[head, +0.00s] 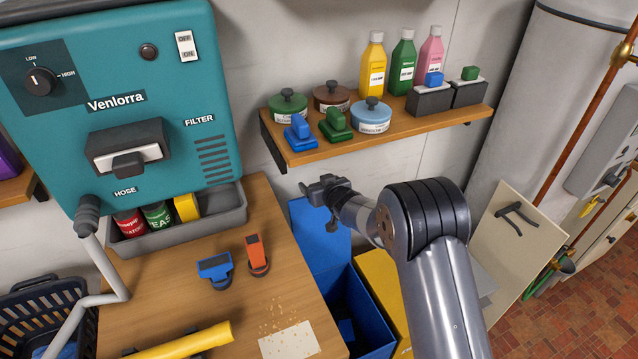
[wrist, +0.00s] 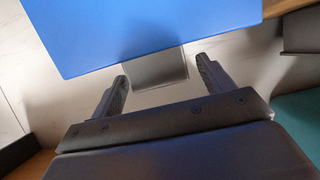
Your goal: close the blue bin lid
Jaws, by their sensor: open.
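The blue bin (head: 368,312) stands on the floor beside the wooden bench, with dark contents inside. Its blue lid (head: 322,240) is raised, standing up at the back near the wall. In the wrist view the lid (wrist: 150,32) fills the top, with a grey tab (wrist: 157,70) at its edge. My gripper (head: 316,192) is at the raised lid's upper edge, partly in front of it. In the wrist view my gripper (wrist: 161,73) is open, with one finger on each side of the tab. I cannot tell whether either finger touches it.
A wooden shelf (head: 400,128) with bottles, tins and brushes is just above my gripper. The bench (head: 200,300) on the left holds two small tools and a yellow tube. A yellow bin (head: 382,280) stands right of the blue one, partly behind my arm.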

